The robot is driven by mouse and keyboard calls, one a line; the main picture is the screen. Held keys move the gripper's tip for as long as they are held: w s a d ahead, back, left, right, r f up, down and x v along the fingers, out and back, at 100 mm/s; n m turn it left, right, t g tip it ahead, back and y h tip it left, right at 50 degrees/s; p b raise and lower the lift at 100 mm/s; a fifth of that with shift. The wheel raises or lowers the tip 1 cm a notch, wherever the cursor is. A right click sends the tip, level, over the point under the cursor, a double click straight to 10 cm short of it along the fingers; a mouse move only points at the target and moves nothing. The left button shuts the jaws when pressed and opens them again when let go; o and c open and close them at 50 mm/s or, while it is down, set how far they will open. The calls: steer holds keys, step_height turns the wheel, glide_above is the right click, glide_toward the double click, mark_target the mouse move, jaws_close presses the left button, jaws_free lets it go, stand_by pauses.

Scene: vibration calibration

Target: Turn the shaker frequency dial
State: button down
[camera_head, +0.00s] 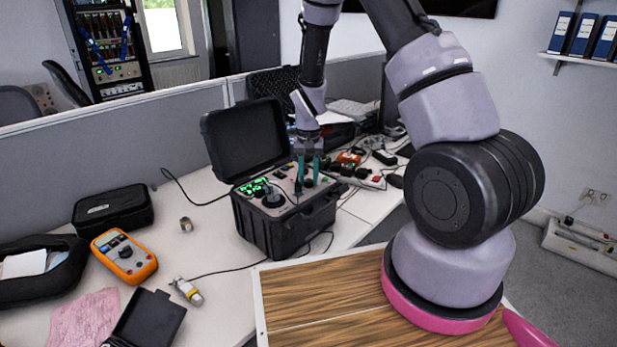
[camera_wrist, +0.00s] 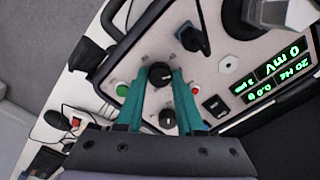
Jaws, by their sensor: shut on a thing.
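The shaker unit is a black open case (camera_head: 285,232) on the desk with a light control panel (camera_head: 290,203). In the wrist view the panel (camera_wrist: 228,98) carries several black knobs. My gripper (camera_head: 308,178) points down at the right part of the panel. Its teal fingertips (camera_wrist: 161,72) are on either side of a round black dial (camera_wrist: 161,76), shut on it. A second black knob (camera_wrist: 168,118) lies between the fingers, nearer the palm. The dial labels are too small to read. The green display (camera_wrist: 277,68) shows 0 mV, 20 Hz and 0.0.
A black pointer knob (camera_wrist: 192,38), a green button (camera_wrist: 122,89) and a red button (camera_wrist: 194,86) sit close to the fingers. The raised lid (camera_head: 245,140) stands behind the panel. An orange meter (camera_head: 124,256) lies on the desk at left.

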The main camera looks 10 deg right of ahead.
mark_target(308, 180)
steer(key=shift+m, duration=0.9)
steer(key=c, duration=0.5)
jaws_free()
step_height(308, 180, up, 11)
steer(key=shift+f, duration=0.1)
